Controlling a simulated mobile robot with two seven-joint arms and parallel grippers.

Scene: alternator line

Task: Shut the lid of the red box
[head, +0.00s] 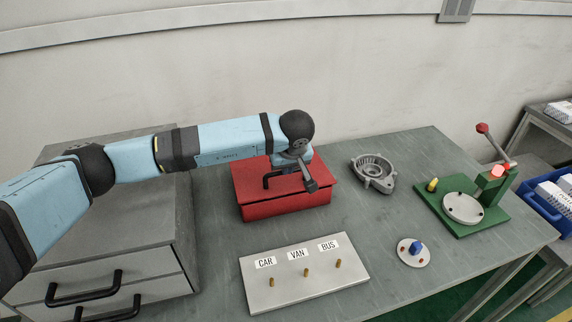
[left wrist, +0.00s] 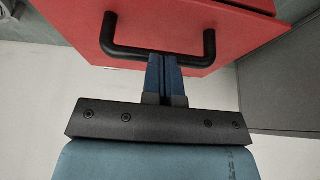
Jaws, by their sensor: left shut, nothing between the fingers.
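The red box (head: 287,207) stands on the grey table below my left arm. Its lid (head: 248,187) lies over the top and looks down or nearly down; I cannot tell whether it is fully flush. The lid has a black handle (head: 267,181), which also shows in the left wrist view (left wrist: 150,52). My left gripper (head: 304,172) is over the lid, partly hiding it. In the left wrist view its blue fingers (left wrist: 165,72) are together and empty, their tips by the handle bar; touching cannot be told. My right gripper is not in view.
A white board (head: 305,290) with CAR, VAN and BUS labels and pegs lies in front of the box. A grey metal housing (head: 373,173), a round plate with a blue block (head: 415,249) and a green fixture (head: 440,203) are to the right. A drawer cabinet (head: 110,255) stands left.

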